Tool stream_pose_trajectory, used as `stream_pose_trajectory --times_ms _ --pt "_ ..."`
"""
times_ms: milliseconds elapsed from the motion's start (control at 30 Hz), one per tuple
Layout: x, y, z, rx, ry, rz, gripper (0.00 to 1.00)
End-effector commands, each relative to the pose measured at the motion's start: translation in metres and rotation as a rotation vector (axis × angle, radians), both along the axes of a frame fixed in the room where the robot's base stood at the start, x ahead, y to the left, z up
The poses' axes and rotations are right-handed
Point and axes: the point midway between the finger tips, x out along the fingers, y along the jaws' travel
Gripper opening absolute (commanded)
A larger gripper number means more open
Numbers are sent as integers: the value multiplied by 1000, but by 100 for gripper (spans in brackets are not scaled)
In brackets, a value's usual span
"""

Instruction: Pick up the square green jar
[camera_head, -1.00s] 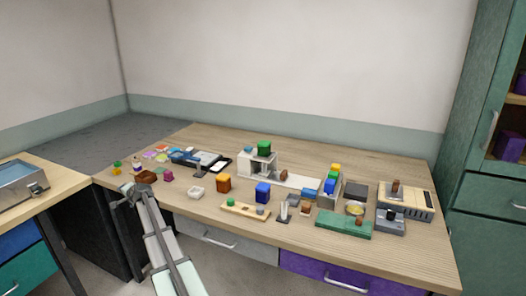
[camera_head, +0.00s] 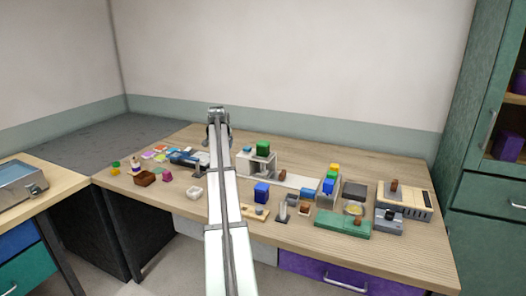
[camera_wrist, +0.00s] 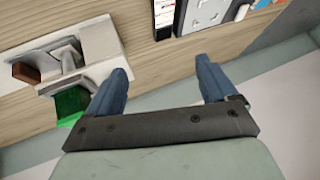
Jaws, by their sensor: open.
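What looks like the same jar shows at the left of the wrist view (camera_wrist: 72,103), beside the left finger and outside the jaws. My gripper (camera_wrist: 160,72) is open, with bare wood and part of a grey tray beyond its fingers. In the head view, the gripper end (camera_head: 218,124) is raised left of the jar, apart from it.
A blue jar (camera_head: 262,193) and a white dish (camera_head: 194,193) stand nearer the front. Stacked coloured blocks (camera_head: 331,180) and a green board (camera_head: 343,223) are to the right. A dark tray (camera_head: 187,160) lies at the back left. Bare wood lies along the back right.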

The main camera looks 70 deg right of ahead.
Motion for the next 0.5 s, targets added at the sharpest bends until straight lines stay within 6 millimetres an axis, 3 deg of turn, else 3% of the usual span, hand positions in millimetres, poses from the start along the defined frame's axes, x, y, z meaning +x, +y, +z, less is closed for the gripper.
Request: stream_pose_trajectory --times_ms 33,100,200,333,500 --pt "-32 -18 17 -6 53 -30 85" --pt "-71 -33 34 -6 124 -63 85" --pt "-115 -47 53 0 203 -103 85" --pt "-151 -56 68 8 265 -138 85" --pt "-163 -60 70 13 288 -150 85"
